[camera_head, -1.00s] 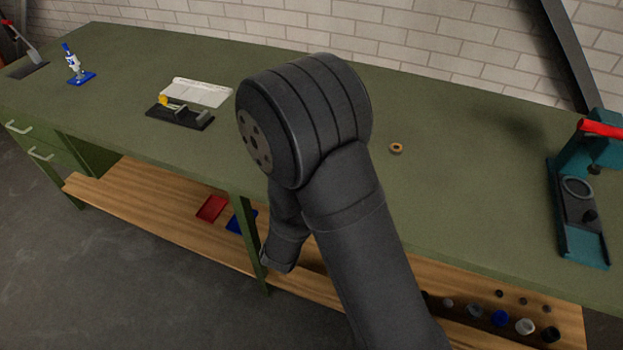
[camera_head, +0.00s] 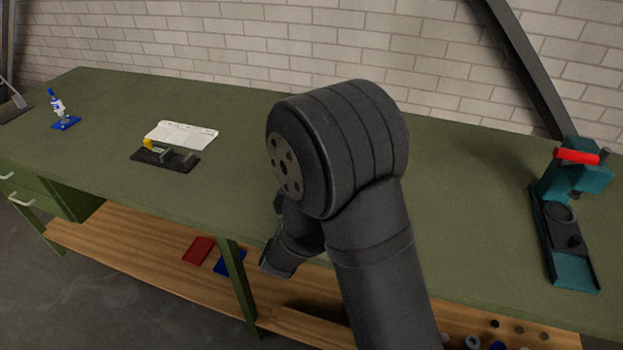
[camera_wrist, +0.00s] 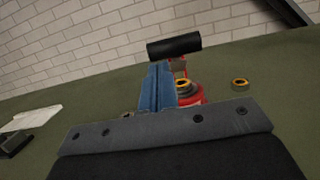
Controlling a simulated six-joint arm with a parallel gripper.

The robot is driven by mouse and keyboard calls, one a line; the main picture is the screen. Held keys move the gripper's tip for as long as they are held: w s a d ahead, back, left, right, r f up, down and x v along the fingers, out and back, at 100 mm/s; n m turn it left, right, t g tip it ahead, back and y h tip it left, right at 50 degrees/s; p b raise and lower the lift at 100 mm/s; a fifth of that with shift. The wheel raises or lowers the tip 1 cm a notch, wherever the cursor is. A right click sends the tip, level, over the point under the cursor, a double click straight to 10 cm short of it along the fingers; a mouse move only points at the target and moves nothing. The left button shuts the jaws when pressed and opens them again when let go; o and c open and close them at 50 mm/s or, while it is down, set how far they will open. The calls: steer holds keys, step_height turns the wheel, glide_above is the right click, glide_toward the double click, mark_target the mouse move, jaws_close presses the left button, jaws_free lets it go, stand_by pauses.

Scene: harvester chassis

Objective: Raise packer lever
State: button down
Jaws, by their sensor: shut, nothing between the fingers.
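In the wrist view, a lever-like part with a black cylindrical grip (camera_wrist: 173,46) stands above a red round body (camera_wrist: 190,95) with a yellow ring on top. I take this as the packer and its lever, though no label confirms it. My gripper (camera_wrist: 158,68) shows as blue fingers, shut and empty. The fingertips appear just in front of and below the black grip; I cannot tell whether they touch it. The fingers hide part of the red body.
A teal press with a red handle (camera_head: 577,156) stands at the right of the green bench (camera_head: 450,190). A black fixture (camera_head: 165,159), a white tray (camera_head: 182,135) and a blue-based stand (camera_head: 66,123) are on the left. A small yellow ring (camera_wrist: 240,83) lies right of the red body.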

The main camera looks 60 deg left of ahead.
steer(key=shift+r, duration=0.15)
steer(key=w+a+r+g+h, duration=0.1)
steer(key=r, duration=0.2)
steer(key=w+a+r+g+h, duration=0.1)
steer(key=r+g+h, duration=0.1)
steer(key=r, duration=0.1)
steer(key=w+a+r+g+h, duration=0.1)
steer(key=r, duration=0.3)
steer(key=shift+w+a+g+h, duration=0.25)
steer(key=shift+w+g+h, duration=0.05)
steer(key=w+a+r, duration=0.4)
steer(key=shift+w+a+r, duration=0.25)
steer(key=shift+w+a, duration=0.1)
steer(key=shift+a, duration=0.05)
